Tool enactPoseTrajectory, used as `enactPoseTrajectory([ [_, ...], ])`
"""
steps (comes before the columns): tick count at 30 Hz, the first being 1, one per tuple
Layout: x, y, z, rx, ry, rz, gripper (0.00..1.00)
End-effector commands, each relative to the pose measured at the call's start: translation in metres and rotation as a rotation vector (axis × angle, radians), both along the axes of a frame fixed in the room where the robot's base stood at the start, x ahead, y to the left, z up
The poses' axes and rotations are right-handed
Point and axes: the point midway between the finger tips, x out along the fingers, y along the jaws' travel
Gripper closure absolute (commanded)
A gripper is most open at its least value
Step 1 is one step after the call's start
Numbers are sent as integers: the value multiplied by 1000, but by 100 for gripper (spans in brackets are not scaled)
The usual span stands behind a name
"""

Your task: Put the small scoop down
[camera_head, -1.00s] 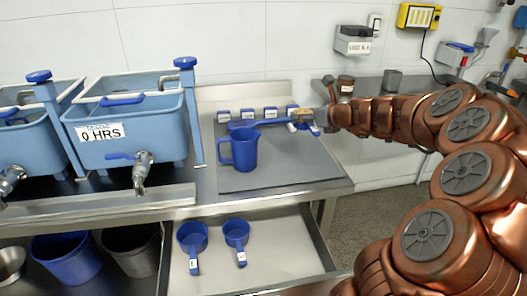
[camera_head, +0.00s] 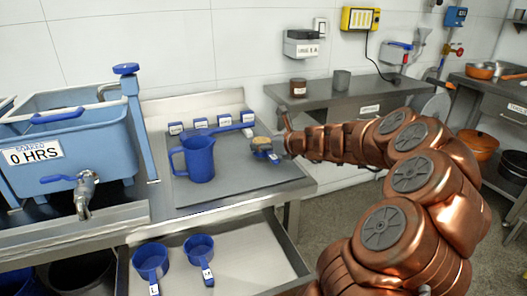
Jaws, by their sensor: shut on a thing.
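My gripper (camera_head: 279,146) is shut on a small blue scoop (camera_head: 273,158) at the back right of the steel table. The scoop holds a tan mound (camera_head: 262,143) and has a white label low on its side. It is close over the grey mat; I cannot tell whether it touches it. My gripper hides part of the scoop. Two larger blue scoops, one on the left (camera_head: 150,260) and one on the right (camera_head: 200,247), lie in the open drawer below, with labelled handles toward the front.
A blue jug (camera_head: 198,158) stands left of the scoop on the grey mat (camera_head: 235,178). Several labelled blue items (camera_head: 200,123) line the back, with a long blue utensil (camera_head: 232,128) before them. A blue soaking tank (camera_head: 75,140) stands left. The mat's front right is clear.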

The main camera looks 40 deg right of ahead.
Motion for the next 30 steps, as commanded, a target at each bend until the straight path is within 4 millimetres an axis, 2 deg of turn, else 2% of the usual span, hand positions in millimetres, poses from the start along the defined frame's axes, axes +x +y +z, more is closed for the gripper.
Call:
enactPoseTrajectory([
  [1, 0, 0, -10, 4, 1, -1, 82],
  [4, 0, 1, -19, 3, -1, 1, 82],
  [16, 0, 1, -22, 2, -2, 2, 82],
  [17, 0, 1, -22, 2, -1, 2, 36],
  [24, 0, 1, -22, 1, -1, 2, 12],
  [30, 0, 1, -22, 1, -1, 2, 12],
])
